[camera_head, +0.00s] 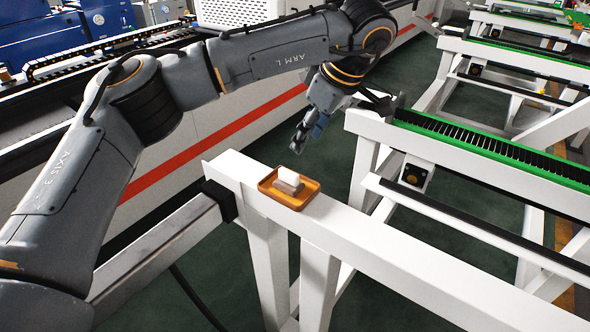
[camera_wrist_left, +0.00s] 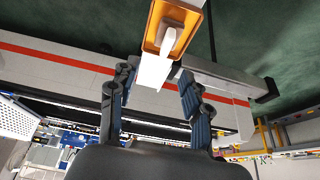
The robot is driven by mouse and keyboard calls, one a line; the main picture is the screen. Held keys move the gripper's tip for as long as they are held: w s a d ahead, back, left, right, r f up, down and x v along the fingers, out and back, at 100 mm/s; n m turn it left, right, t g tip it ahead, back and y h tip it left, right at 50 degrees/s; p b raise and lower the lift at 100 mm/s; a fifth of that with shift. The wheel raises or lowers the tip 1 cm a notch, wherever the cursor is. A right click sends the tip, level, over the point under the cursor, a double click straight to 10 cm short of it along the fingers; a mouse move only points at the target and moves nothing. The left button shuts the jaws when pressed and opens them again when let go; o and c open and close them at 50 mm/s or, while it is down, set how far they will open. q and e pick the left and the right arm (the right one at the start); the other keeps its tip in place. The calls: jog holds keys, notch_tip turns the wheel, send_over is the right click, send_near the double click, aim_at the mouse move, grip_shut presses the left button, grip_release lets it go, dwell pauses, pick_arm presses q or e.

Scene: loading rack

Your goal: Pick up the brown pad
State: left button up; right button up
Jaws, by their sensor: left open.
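An orange-brown tray (camera_head: 312,190) sits on top of a white beam. In it is a white block (camera_head: 289,174), with a grey-brown pad (camera_head: 286,187) showing under or in front of it; I cannot tell which. The tray also shows at the top of the left wrist view (camera_wrist_left: 152,32), with a small greyish piece (camera_wrist_left: 168,42) inside. My left gripper (camera_head: 299,139) is above and behind the tray, pointing down, apart from it. In the left wrist view its two fingers (camera_wrist_left: 157,82) are spread, with nothing between them. My right gripper is not in view.
The white beam (camera_head: 400,250) runs from the tray to the lower right. A rack with a green toothed strip (camera_head: 490,145) stands at the right. A white machine side with a red stripe (camera_head: 220,125) lies behind my left arm. Dark green floor shows between.

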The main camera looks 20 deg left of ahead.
pick_arm(q)
jog(key=p, duration=0.2)
send_over(289, 172)
jog(key=d, duration=0.2)
jog(key=f, duration=0.3)
jog(key=s+f, duration=0.1)
jog(key=f, duration=0.1)
jog(key=shift+f, duration=0.15)
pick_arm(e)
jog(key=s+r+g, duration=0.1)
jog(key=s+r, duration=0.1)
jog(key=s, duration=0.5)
pick_arm(q)
jog(key=p+x, duration=0.1)
jog(key=x, duration=0.2)
jog(key=shift+w+d, duration=0.1)
jog(key=shift+w, duration=0.05)
jog(key=p+x, duration=0.2)
jog(key=x, duration=0.1)
jog(key=shift+f, duration=0.3)
jog(key=shift+w+f, duration=0.1)
jog(key=shift+f, duration=0.1)
jog(key=c, duration=0.8)
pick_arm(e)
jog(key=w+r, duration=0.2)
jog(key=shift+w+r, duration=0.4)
